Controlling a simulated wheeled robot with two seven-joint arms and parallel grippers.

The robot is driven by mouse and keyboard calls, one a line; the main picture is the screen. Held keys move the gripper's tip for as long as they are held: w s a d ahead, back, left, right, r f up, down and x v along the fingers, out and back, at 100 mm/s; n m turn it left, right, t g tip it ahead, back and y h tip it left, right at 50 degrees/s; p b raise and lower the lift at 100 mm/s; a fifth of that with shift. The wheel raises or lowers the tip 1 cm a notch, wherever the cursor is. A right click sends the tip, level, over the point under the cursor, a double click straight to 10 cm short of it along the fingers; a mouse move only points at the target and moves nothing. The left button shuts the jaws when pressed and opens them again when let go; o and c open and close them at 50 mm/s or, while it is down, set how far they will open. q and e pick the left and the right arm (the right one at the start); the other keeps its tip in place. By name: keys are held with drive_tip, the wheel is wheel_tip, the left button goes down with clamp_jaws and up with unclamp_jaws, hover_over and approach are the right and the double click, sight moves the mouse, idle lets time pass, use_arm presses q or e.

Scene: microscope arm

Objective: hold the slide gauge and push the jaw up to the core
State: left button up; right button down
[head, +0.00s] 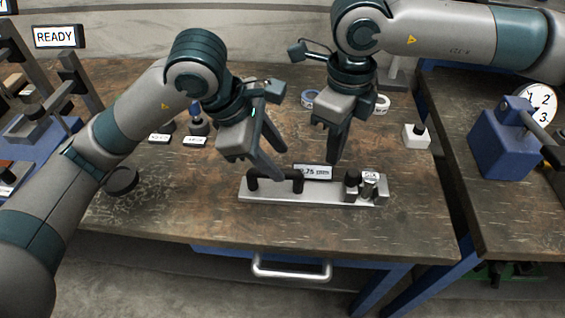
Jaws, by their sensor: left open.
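The slide gauge (318,194) is a long silver bar lying flat near the table's front edge. A black bar handle (275,174) stands at its left part, and a small display reading partly "75 mm" (313,171) is behind it. A black knobbed jaw (352,184) stands at the right part, close to the small metal core (370,187) with a white label. Whether jaw and core touch is unclear. My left gripper (273,166) is open, its fingers just above and behind the handle. My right gripper (332,156) points down behind the gauge, left of the jaw; its finger gap is hidden.
A dark round disc (122,180) lies at the left. A second table with a blue device (505,143) is beyond a gap.

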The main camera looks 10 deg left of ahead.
use_arm(q)
drive_tip(key=v, duration=0.7)
drive_tip(key=shift+r, duration=0.1)
idle(0.4)
